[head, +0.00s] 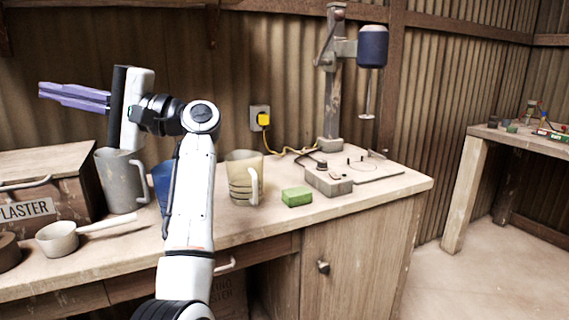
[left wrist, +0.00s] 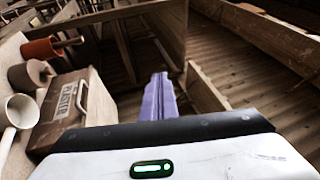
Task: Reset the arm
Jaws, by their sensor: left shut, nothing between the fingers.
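My left gripper (head: 74,96) is raised above the left part of the workbench, with its purple fingers pointing left. The fingers are together, with nothing between them. They also show in the left wrist view (left wrist: 160,100). My white left arm comes up from the bottom of the head view and stands in front of the bench. The gripper is higher than the plaster box (head: 50,185) and the grey jug (head: 122,180), and apart from both. My right gripper shows in neither view.
On the workbench (head: 360,195) are a white ladle (head: 58,238), a partly hidden blue container (head: 161,183), a beige measuring jug (head: 242,178), a green block (head: 296,196) and a press (head: 335,100). A second table (head: 480,142) stands right. Floor between them is clear.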

